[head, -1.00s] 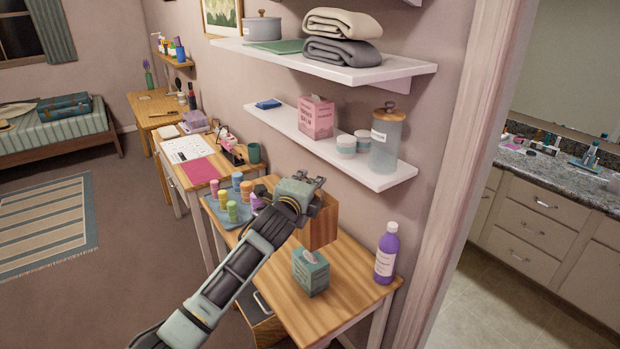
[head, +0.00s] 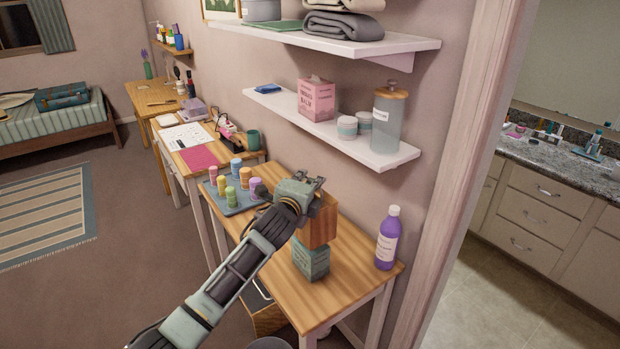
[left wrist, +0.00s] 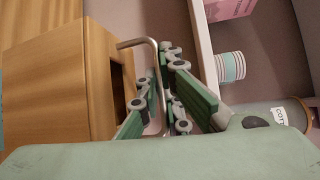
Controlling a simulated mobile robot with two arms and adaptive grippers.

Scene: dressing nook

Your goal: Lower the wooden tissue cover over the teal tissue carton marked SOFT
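The wooden tissue cover (head: 320,229) hangs from my left gripper (head: 314,188), which is shut on its metal loop handle. In the left wrist view the cover (left wrist: 45,85) is at the left, with a dark slot in its top. The handle (left wrist: 153,75) runs between the green fingers. The teal tissue carton (head: 311,264) stands upright on the wooden table. In the head view the cover's lower part overlaps the carton's top and hides it. I cannot tell the exact gap or whether they touch. My right gripper is not in view.
A purple bottle (head: 387,238) stands right of the carton. A tray (head: 238,206) with several colored bottles is at the table's left. A white shelf (head: 350,146) with a pink box (head: 316,99) and canister (head: 389,118) is above. The table front (head: 345,272) is clear.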

